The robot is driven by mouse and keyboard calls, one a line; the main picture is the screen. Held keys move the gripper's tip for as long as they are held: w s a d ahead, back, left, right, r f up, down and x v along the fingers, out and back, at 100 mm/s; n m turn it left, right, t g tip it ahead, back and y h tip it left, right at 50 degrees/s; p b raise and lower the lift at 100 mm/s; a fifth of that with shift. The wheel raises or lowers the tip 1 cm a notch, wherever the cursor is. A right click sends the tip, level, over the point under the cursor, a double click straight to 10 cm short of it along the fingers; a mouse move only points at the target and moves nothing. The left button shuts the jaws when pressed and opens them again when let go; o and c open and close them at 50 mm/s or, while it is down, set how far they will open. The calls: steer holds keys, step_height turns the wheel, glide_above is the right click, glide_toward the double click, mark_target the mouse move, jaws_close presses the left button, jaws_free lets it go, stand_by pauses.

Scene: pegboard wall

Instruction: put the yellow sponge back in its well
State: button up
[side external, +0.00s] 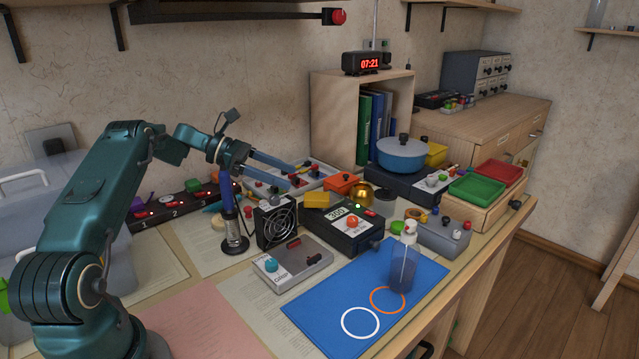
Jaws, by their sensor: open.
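The yellow sponge (316,200) is a small block behind the black station with a lit display (348,232), just right of the black fan (275,223). I cannot tell what it rests on. Its well cannot be made out in this view. My gripper (292,178) reaches in from the left with its two blue fingers apart and nothing visible between them. Its tips are above and slightly left of the sponge, apart from it in the picture.
An orange block (341,183) and a brass dome (360,192) stand close right of the sponge. A soldering iron in a holder (233,222) stands left of the fan.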

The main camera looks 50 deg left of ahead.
steer(key=s+d+r+m+g+y, duration=0.2)
steer(key=s+d+r+m+g, duration=0.15)
steer(key=d+m, duration=0.35)
steer(key=s+d+r+m+g+y, duration=0.2)
steer(key=s+d+r+m+g, duration=0.25)
steer(key=d, duration=0.55)
steer(key=s+d+f+m+t+y, duration=0.1)
steer(key=s+d+m+t+y, duration=0.1)
steer(key=s+m, duration=0.5)
steer(key=s+d+f+m+t+y, duration=0.2)
steer(key=s+m+y, duration=0.1)
steer(key=s+m, duration=0.5)
steer(key=shift+s+d, duration=0.35)
steer(key=shift+s, duration=0.1)
